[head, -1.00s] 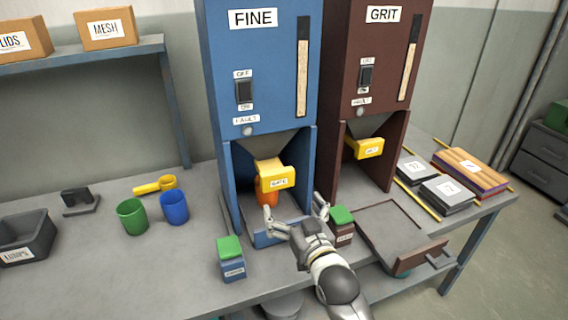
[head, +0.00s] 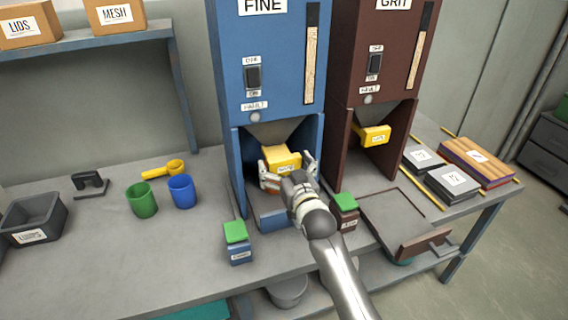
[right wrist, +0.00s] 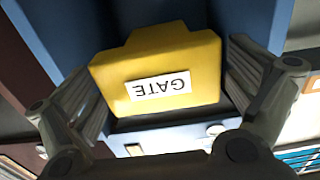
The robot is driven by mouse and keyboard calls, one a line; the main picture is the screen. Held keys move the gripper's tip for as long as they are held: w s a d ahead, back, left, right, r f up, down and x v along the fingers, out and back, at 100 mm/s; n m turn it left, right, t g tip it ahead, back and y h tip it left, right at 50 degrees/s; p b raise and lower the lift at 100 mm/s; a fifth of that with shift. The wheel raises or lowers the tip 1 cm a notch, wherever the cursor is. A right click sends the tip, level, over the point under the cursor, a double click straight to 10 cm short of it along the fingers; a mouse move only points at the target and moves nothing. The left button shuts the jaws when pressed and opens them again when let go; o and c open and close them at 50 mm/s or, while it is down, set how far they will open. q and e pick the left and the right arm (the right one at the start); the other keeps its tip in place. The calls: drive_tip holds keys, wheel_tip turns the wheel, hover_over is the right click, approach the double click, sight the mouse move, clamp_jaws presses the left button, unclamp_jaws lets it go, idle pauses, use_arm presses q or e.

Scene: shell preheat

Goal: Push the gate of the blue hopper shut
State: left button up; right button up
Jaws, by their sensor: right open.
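The blue hopper (head: 270,60), marked FINE, stands at the middle back of the bench. Its yellow gate (head: 283,154) sticks out at the front, under the funnel. My right gripper (head: 288,172) is open at the gate, with one finger on each side of it. In the right wrist view the gate (right wrist: 155,65) fills the space between the spread fingers, its GATE label upside down. Whether the fingers touch it I cannot tell. The gripper hides the space below the gate. My left gripper is not in view.
The dark red GRIT hopper (head: 362,55) stands close on the right, with its own yellow gate (head: 375,135).

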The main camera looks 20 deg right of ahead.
drive_tip(key=c, duration=1.3)
drive_tip(key=shift+w+a+b, duration=0.1)
drive_tip(key=shift+w+b, duration=0.8)
drive_tip(key=shift+w, duration=1.5)
drive_tip(key=shift+c, duration=0.3)
drive_tip(key=shift+r, duration=0.2)
drive_tip(key=o, duration=1.1)
drive_tip(key=shift+o, duration=1.3)
drive_tip(key=shift+w+f, duration=0.15)
drive_tip(key=shift+w, duration=0.05)
drive_tip(key=shift+s, duration=0.15)
